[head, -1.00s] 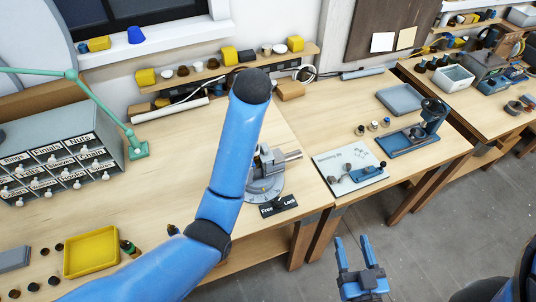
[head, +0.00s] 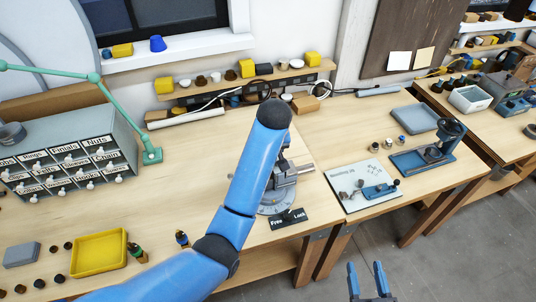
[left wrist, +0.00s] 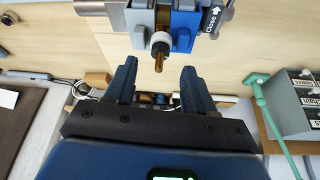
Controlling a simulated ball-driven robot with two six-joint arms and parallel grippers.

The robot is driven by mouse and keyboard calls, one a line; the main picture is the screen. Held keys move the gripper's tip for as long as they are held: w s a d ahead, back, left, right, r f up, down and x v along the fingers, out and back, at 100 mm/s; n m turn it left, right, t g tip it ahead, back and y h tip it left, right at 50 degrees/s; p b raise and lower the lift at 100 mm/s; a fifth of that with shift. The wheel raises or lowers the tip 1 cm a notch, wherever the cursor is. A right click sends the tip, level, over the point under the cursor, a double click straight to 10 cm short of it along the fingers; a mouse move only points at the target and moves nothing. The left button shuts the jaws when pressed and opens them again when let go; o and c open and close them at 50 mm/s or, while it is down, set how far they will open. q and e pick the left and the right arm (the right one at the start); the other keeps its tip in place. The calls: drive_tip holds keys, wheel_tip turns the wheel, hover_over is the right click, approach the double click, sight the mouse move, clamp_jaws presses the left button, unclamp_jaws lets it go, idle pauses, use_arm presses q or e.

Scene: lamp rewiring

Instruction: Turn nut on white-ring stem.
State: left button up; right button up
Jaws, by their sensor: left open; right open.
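I cannot make out the nut separately. My left gripper (left wrist: 158,70) is open, its two dark blue fingers either side of the stem's line, with clear gaps and nothing held. In the head view my left arm hides that gripper and part of the grey vise (head: 284,174) on its round base. My right gripper (head: 366,267) is open and empty, low in the head view, off the bench's front edge.
A black Free/Lock plate (head: 289,219) lies in front of the vise. A pale board with small parts (head: 350,178) and a blue press-like fixture (head: 425,158) stand to the right. Labelled drawers (head: 30,165), a green lamp arm (head: 120,110) and a yellow tray (head: 98,272) are left.

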use_arm(q)
drive_tip(key=p+x, duration=0.1)
drive_tip(key=x, duration=0.2)
drive_tip(key=shift+w+a+f, duration=0.1)
drive_tip(key=shift+w+f, duration=0.2)
drive_tip(key=shift+w, duration=0.05)
drive_tip(key=shift+w+f, duration=0.2)
drive_tip(key=shift+f, duration=0.45)
clamp_jaws()
drive_tip(key=shift+m, duration=0.3)
